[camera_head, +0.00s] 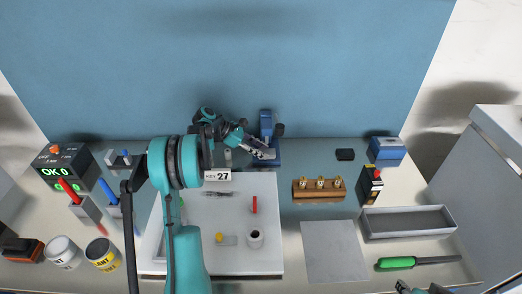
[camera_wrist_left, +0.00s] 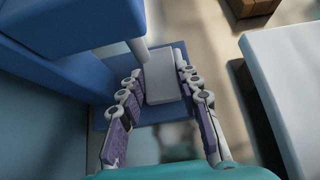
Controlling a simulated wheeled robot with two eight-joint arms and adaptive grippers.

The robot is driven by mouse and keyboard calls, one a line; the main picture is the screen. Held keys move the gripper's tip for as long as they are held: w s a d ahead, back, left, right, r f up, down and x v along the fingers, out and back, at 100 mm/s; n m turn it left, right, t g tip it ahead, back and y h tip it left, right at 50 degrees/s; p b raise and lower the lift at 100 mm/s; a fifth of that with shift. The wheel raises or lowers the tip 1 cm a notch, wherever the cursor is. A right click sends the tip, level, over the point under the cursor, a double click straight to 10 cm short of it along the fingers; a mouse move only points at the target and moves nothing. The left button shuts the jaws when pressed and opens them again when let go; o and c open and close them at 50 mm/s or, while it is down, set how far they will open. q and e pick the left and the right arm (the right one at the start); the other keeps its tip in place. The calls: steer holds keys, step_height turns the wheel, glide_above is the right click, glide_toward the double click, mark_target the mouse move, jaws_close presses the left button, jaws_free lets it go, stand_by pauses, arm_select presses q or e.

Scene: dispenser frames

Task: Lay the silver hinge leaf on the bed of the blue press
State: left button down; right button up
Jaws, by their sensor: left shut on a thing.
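The silver hinge leaf (camera_wrist_left: 165,78) is a pale grey plate between the fingers of my left gripper (camera_wrist_left: 160,85) in the wrist view. The fingers are shut on its sides. The leaf is over the bed (camera_wrist_left: 147,112) of the blue press (camera_wrist_left: 60,62), close to the pale ram; I cannot tell whether it touches the bed. In the head view my left gripper (camera_head: 263,153) is at the front of the blue press (camera_head: 266,122), and the leaf is too small to make out. Part of my right gripper (camera_head: 428,289) shows at the bottom right edge; its fingers are unclear.
A white board (camera_head: 262,205) with small items lies in front of the press. A wooden block with brass pieces (camera_head: 319,190) stands to the right, beside a yellow-and-black box (camera_head: 371,186). A grey tray (camera_head: 408,221) and a green-handled tool (camera_head: 397,263) are farther right.

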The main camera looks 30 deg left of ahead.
arm_select(q)
steer(key=c, duration=1.1)
jaws_free()
steer(key=shift+f, duration=0.1)
steer(key=shift+o, duration=0.2)
steer(key=shift+a+r+p, duration=0.15)
steer(key=shift+r+p, duration=0.2)
steer(key=p+v, duration=0.3)
steer(key=v, duration=0.8)
steer(key=shift+s+a+r, duration=0.2)
